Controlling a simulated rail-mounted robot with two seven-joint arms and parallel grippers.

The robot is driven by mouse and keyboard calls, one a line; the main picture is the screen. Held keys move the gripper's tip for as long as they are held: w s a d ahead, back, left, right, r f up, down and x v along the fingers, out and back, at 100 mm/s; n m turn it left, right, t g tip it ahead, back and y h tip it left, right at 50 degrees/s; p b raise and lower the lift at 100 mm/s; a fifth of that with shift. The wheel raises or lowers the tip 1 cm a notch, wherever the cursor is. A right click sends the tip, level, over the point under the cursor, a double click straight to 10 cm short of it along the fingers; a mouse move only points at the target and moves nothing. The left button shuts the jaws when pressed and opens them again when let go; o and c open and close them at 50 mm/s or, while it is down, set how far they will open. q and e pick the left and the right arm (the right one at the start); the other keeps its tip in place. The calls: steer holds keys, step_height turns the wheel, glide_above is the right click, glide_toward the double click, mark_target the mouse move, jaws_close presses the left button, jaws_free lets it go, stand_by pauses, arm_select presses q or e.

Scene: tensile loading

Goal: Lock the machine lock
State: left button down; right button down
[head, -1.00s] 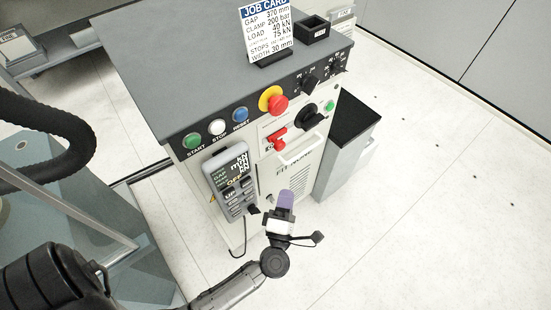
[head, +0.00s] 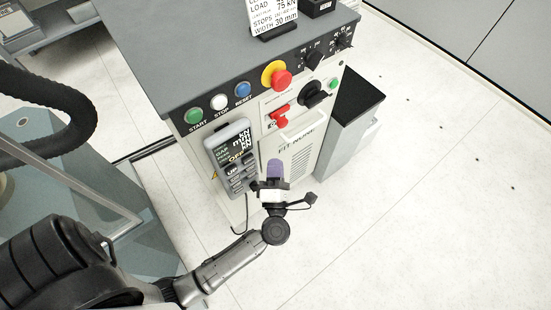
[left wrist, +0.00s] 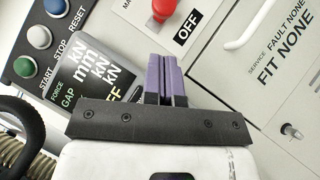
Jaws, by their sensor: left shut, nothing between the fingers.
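My left gripper (head: 274,168) is shut and empty, its purple fingers together in front of the machine's front panel. In the left wrist view the fingers (left wrist: 166,80) point at the panel beside the grey pendant, below the OFF label (left wrist: 187,27). A red switch handle (head: 280,117) is on the panel above the gripper; its red end (left wrist: 164,8) shows at the top of the wrist view. A black rotary handle (head: 315,93) is to its right. A small metal cylinder (left wrist: 291,130) sticks out at lower right in the wrist view; I cannot tell whether it is the lock. My right gripper is not in view.
The pendant (head: 232,155) hangs on the panel left of the gripper. Green (head: 194,116), white (head: 220,102) and blue (head: 243,89) buttons and a red emergency stop (head: 281,79) line the top edge. A white bar handle (head: 300,128) sticks out. Floor at right is clear.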

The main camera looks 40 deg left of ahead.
arm_select(q)
steer(key=b+x, duration=0.1)
steer(key=x, duration=0.7)
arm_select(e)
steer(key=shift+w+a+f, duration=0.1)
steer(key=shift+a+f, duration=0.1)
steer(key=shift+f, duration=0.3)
arm_select(q)
steer(key=shift+w+a, duration=0.1)
steer(key=shift+w, duration=0.05)
